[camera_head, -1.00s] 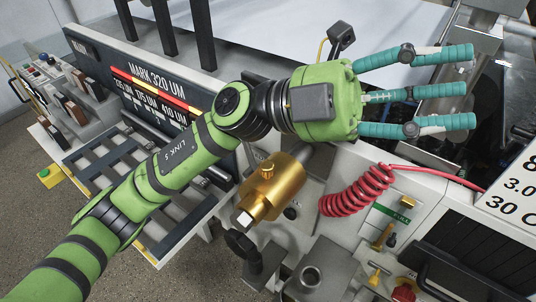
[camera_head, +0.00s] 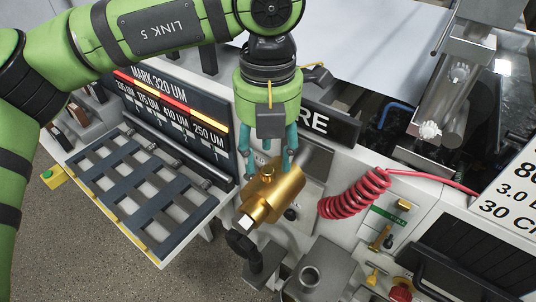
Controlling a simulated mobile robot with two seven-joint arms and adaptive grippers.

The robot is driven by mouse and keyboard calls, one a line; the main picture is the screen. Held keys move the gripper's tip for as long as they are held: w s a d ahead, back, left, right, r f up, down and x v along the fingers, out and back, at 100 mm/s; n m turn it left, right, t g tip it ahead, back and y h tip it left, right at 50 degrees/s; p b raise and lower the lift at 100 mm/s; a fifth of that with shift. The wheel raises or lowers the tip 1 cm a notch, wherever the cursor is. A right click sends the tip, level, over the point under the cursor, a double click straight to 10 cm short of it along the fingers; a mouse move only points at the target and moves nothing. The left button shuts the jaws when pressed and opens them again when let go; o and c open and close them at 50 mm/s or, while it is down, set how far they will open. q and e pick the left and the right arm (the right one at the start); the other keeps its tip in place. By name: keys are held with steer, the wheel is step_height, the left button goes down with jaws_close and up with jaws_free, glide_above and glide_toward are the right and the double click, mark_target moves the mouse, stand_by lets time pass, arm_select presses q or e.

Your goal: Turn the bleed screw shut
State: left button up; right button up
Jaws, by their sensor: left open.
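The bleed screw appears to be the small brass knob (camera_head: 267,174) on top of a brass cylindrical body (camera_head: 272,197). The body lies tilted on the machine's front, with a pale square end at its lower left. My left gripper (camera_head: 268,166) points down with its teal fingers open. Its fingertips are close above and to both sides of the knob. I cannot tell whether any finger touches it. My right gripper is not in view.
A red coiled hose (camera_head: 355,193) is right of the brass body. A dark marked panel (camera_head: 175,110) and a slatted rack (camera_head: 140,190) are at the left. A black knob (camera_head: 241,243) sits below the body. A white sheet (camera_head: 350,45) spans the back.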

mark_target(268, 170)
arm_select(q)
step_height(268, 170, down, 2)
steer(key=shift+p, duration=0.45)
steer(key=shift+f, duration=0.5)
jaws_close()
